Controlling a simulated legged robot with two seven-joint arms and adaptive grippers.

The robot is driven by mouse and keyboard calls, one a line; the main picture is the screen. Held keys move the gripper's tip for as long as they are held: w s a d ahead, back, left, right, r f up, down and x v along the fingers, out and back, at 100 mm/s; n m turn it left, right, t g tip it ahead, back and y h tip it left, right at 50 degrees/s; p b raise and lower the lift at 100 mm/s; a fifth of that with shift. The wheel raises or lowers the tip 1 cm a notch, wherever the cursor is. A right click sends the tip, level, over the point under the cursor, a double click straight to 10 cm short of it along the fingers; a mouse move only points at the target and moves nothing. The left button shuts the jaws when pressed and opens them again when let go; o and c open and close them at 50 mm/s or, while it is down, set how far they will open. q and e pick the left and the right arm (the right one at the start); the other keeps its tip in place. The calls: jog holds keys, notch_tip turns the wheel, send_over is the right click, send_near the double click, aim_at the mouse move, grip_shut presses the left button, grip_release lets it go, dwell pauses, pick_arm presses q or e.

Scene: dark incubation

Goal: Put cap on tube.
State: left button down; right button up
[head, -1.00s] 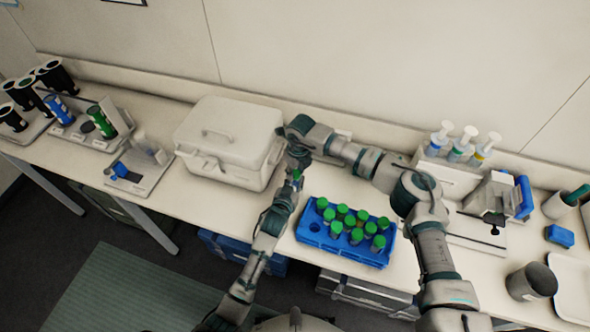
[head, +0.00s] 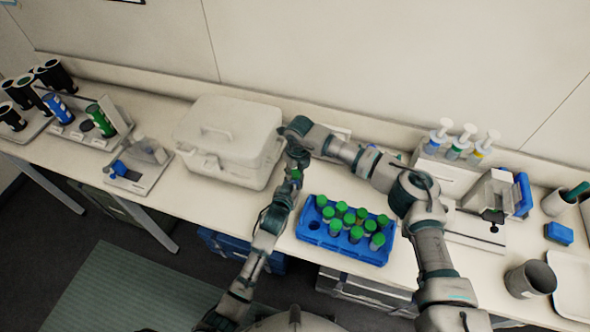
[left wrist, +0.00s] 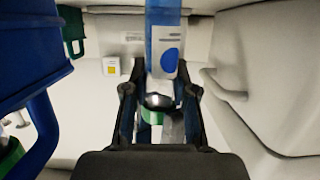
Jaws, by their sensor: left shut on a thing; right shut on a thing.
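In the head view my left gripper (head: 292,188) and my right gripper (head: 298,160) meet in front of the white case, the right one above the left. A small green cap (head: 296,174) shows between them, at the right gripper's fingers. A bit of green (left wrist: 151,117) shows beside the tube's end between the fingers. I cannot tell whether cap and tube touch.
A blue rack (head: 310,237) with several green-capped tubes stands right of the grippers. The white case (head: 228,140) is close behind them on the left. Pump bottles (head: 460,146), a grey cup (head: 531,280) and a white tray (head: 574,290) are at the right.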

jog(key=m, duration=0.7)
jog(key=shift+h, duration=0.4)
jog(key=m, duration=0.5)
jog(key=shift+w+h, duration=0.1)
jog(key=shift+h, duration=0.2)
jog(key=m, duration=0.8)
jog(key=shift+m+g, duration=0.3)
jog(key=m, duration=0.2)
jog(key=shift+w+m+h, duration=0.1)
jog(key=shift+m+h, duration=0.2)
jog(key=shift+m, duration=0.1)
jog(key=shift+o, duration=0.2)
jog(key=m, duration=0.4)
jog(key=shift+g, duration=0.3)
jog(key=m, duration=0.3)
jog(key=shift+a, duration=0.35)
jog(key=shift+d+m, duration=0.15)
jog(key=shift+m, duration=0.85)
jog(key=shift+c, duration=0.2)
jog(key=shift+d+m+g, duration=0.3)
jog(key=shift+d, duration=0.05)
